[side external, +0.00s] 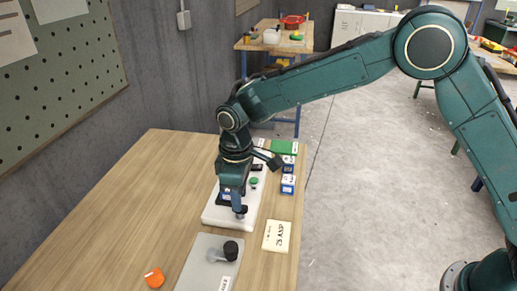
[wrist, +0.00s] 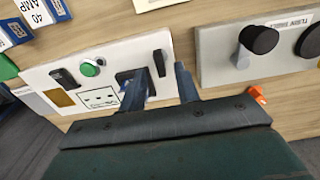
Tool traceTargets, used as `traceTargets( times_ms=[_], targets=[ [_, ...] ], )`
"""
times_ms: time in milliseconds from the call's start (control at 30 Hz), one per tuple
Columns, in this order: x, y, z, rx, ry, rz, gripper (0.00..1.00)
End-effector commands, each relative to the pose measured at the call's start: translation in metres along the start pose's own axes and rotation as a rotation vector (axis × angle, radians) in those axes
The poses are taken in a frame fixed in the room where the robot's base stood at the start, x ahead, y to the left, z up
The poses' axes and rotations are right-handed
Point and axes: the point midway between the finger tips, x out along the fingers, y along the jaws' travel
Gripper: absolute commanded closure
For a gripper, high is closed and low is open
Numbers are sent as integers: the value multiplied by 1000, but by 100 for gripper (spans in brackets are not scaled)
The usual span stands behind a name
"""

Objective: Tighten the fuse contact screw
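A white control panel (side external: 216,216) lies on the wooden bench and also shows in the wrist view (wrist: 110,61). It carries a green button (wrist: 91,67), black fittings and a small printed label (wrist: 100,98). My gripper (side external: 240,209) points down over the panel's near part. In the wrist view its two fingers (wrist: 160,78) stand apart, with no object clearly held between them. The left finger overlaps a dark block (wrist: 126,77) on the panel, and a black lever-like piece (wrist: 160,62) shows just beyond the gap. I cannot make out the fuse contact screw; the fingers may hide it.
A grey plate (side external: 190,264) with a black knob (side external: 231,250) lies nearer the front. An orange object (side external: 154,278) lies front left. The bench's left part is clear.

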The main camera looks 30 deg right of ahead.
Motion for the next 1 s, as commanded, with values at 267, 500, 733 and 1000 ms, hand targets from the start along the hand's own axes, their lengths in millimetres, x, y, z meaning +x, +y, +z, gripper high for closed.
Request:
traceTargets(
  times_ms=[267, 500, 733, 1000],
  targets=[
    [26, 0, 0, 0, 0, 0, 68],
    [30, 0, 0, 0, 0, 0, 68],
    [30, 0, 0, 0, 0, 0, 84],
    [30, 0, 0, 1, 1, 0, 100]
  ],
)
